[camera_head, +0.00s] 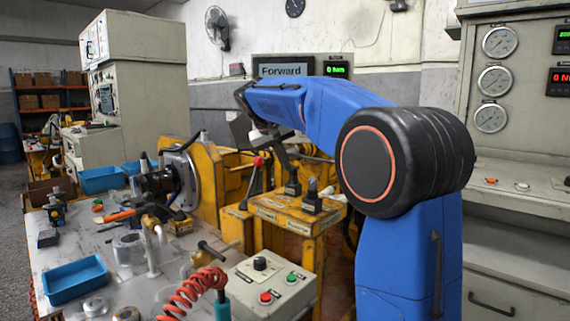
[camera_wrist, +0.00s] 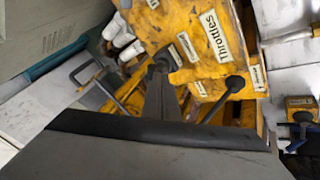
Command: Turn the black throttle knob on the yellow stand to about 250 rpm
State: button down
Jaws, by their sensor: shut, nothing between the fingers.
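The yellow stand (camera_head: 290,217) is in the middle of the head view, with two black knobs on its top. One knob (camera_head: 312,197) stands clear at the right; the other (camera_head: 293,187) is at the lower end of my gripper (camera_head: 291,176). In the wrist view the stand's yellow plate (camera_wrist: 195,70) carries a "Throttles" label. My gripper (camera_wrist: 163,88) is shut and empty, its tips close to one black knob (camera_wrist: 163,60). I cannot tell whether they touch. The other black knob (camera_wrist: 236,83) is to the right.
A red-ball lever (camera_head: 258,162) stands left of the knobs. A grey control box (camera_head: 268,285) and blue tray (camera_head: 75,280) are on the bench. The back screen (camera_head: 283,70) reads "Forward", with a green display (camera_head: 337,70) beside it. A gauge cabinet (camera_head: 530,115) is at right.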

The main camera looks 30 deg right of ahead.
jog(key=shift+s+d+n+t, duration=0.15)
jog(key=shift+s+n+t, duration=0.15)
jog(key=shift+n, duration=0.2)
jog(key=n, duration=0.1)
jog(key=s+d+n+t+y, duration=0.1)
jog(key=n, duration=0.1)
jog(key=shift+y, duration=0.3)
jog(key=shift+d, duration=0.1)
dwell(0.6)
